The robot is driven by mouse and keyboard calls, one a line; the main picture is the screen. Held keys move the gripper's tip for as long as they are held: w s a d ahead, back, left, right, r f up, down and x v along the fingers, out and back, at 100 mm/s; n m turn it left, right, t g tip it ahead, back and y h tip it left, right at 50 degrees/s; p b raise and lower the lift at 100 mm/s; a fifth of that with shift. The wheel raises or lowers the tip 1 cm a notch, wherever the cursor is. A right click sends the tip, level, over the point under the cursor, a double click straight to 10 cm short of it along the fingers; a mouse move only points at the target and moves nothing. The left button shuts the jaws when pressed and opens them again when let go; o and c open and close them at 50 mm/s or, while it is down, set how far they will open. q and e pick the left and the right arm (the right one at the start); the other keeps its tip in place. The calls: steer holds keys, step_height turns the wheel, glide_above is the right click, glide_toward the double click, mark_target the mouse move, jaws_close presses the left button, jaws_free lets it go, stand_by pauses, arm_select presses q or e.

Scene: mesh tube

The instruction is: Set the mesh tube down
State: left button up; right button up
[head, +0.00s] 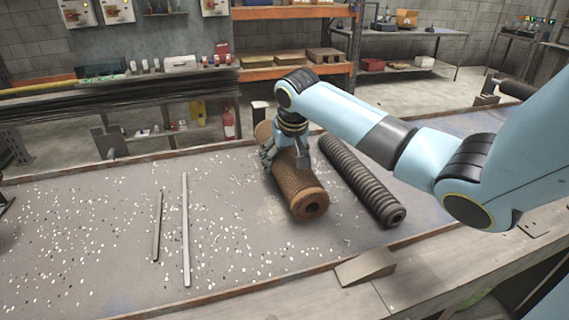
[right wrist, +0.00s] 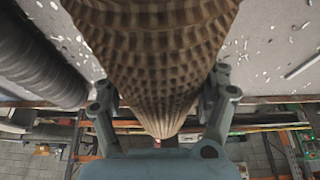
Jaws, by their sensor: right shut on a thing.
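The mesh tube (head: 300,191) is a brown, rust-coloured cylinder with a woven surface and a dark hole in its near end. It lies lengthwise in the middle of the head view, pointing towards the lower right. My right gripper (head: 286,155) is shut on it from above, with one finger on each side of its body. In the right wrist view the tube (right wrist: 155,55) fills the upper middle between the fingers of the gripper (right wrist: 160,92). I cannot tell whether its underside touches the table. My left gripper is not in view.
A dark ribbed tube (head: 360,178) lies close by on the right, roughly parallel. Two thin metal bars (head: 186,230) lie on the left of the grey table (head: 90,255). Pale chips are scattered about. A wedge-shaped block (head: 365,267) sits at the near edge.

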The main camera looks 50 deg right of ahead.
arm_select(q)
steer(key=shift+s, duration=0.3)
arm_select(e)
steer(key=shift+f, duration=0.9)
steer(key=o, duration=1.7)
steer(key=shift+f, duration=0.15)
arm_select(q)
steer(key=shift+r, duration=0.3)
arm_select(e)
steer(key=v, duration=1.2)
